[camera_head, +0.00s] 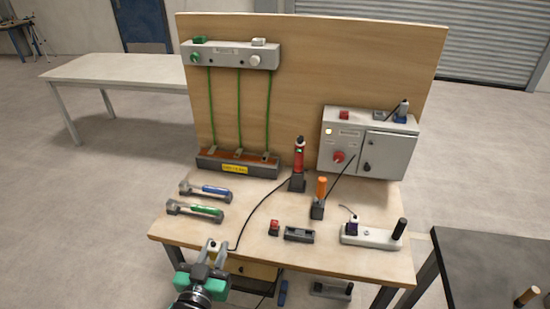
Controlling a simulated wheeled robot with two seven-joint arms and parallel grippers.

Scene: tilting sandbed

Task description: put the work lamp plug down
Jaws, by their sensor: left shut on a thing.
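My left gripper (213,246) comes in from the bottom left, over the front edge of the wooden workbench (290,258). Its fingers are shut on the work lamp plug, which is mostly hidden between them. A black cable (254,210) leads from the fingers up and right across the bench top to the dark stand of an upright red device (299,158). I cannot tell whether the plug touches the bench. A white socket strip (373,236) lies at the right front, with a purple plug (353,226) and a black plug (399,228) standing in it. My right gripper is not in view.
Green-handled (196,210) and blue-handled (206,191) tools lie at the left. An orange-handled tool (320,189) stands mid-bench. A red-topped block (274,228) and dark tray (299,234) lie at the front. A grey control box (367,142) stands behind. Bench top between gripper and block is clear.

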